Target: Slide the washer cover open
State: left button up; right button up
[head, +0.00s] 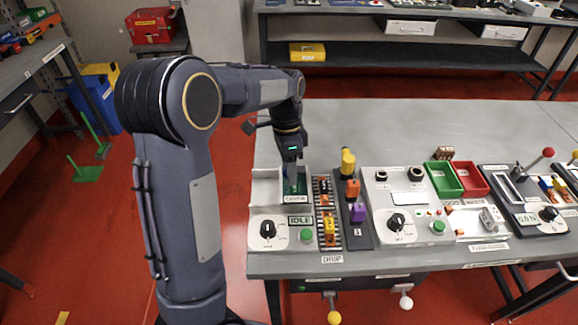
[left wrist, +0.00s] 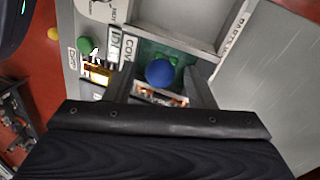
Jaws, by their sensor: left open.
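The washer station (head: 266,222) is the light grey unit at the left end of the bench. It has a black dial, a green button and an IDLE display. A dark green cover panel (head: 301,185) lies in its upper part, partly hidden by my left gripper (head: 292,180). In the left wrist view, a blue ball knob (left wrist: 160,73) shows between the two fingers of my left gripper (left wrist: 160,84). The fingers are apart, one on each side of the knob, and I cannot tell whether they touch it. The green panel (left wrist: 143,50) is beyond the knob. My right gripper is not in view.
A roller track (head: 324,190) with small orange and yellow pieces runs right of the washer. Farther right are a second dial station (head: 408,215), a green tray (head: 443,179) and a red tray (head: 470,178). The grey bench top behind (head: 400,125) is clear.

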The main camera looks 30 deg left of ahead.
pick_arm(q)
grip_shut()
jog(key=s+a, duration=0.4)
jog(key=a, duration=0.3)
dwell(0.3)
jog(key=shift+s, duration=0.1)
grip_release()
jog(key=shift+s+a, duration=0.1)
jog(key=shift+a, duration=0.05)
jog(key=shift+r, duration=0.1)
notch_tip(320, 180, up, 8)
jog(key=w, duration=0.1)
jog(key=shift+a+f, duration=0.25)
jog(key=shift+a, duration=0.15)
jog(key=shift+w, duration=0.1)
